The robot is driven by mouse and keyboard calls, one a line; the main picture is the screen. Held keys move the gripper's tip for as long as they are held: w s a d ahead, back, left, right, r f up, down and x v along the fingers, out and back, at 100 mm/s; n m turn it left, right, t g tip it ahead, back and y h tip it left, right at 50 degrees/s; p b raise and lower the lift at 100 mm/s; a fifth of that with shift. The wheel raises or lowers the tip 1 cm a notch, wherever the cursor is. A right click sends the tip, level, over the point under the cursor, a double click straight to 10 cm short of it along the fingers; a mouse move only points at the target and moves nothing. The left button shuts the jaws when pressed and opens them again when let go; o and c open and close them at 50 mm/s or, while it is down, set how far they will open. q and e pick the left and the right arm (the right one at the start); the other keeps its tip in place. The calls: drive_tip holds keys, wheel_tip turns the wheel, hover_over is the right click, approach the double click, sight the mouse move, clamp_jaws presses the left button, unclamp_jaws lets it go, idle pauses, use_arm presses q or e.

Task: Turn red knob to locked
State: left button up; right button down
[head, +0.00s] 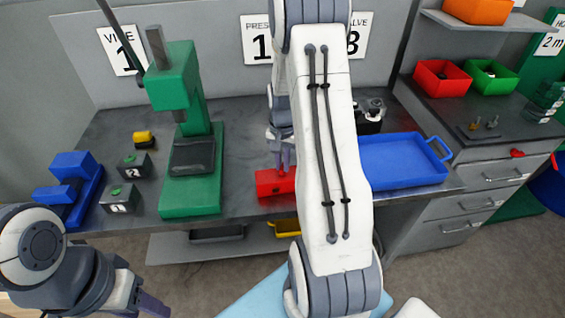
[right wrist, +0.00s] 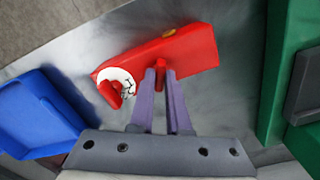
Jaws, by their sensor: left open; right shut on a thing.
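A red block-shaped unit (head: 275,183) sits near the front edge of the bench in the head view. In the right wrist view the unit (right wrist: 195,52) shows a yellow spot and, at its left end, a white dial (right wrist: 128,80) with dark marks. A red knob (right wrist: 111,94) stands at that dial; its marks are too small to read. My right gripper (head: 282,163) reaches down to the unit. Its fingertips (right wrist: 160,70) are shut on a small red upright piece on the unit, beside the dial. My left gripper (head: 150,305) is open and empty, low at the left, away from the bench.
A green press (head: 190,190) stands left of the red unit and a blue tray (head: 400,162) lies to its right. Red (head: 440,80) and green (head: 490,80) bins stand back right.

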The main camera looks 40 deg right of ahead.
sight(282, 166)
drive_tip(key=m, duration=0.6)
drive_tip(key=shift+m, duration=0.3)
drive_tip(key=m, duration=0.5)
drive_tip(key=shift+m, duration=0.4)
drive_tip(key=c, duration=0.9)
unclamp_jaws()
wheel_tip(282, 166, up, 11)
drive_tip(key=shift+f+b, duration=0.2)
drive_tip(key=shift+b, duration=0.6)
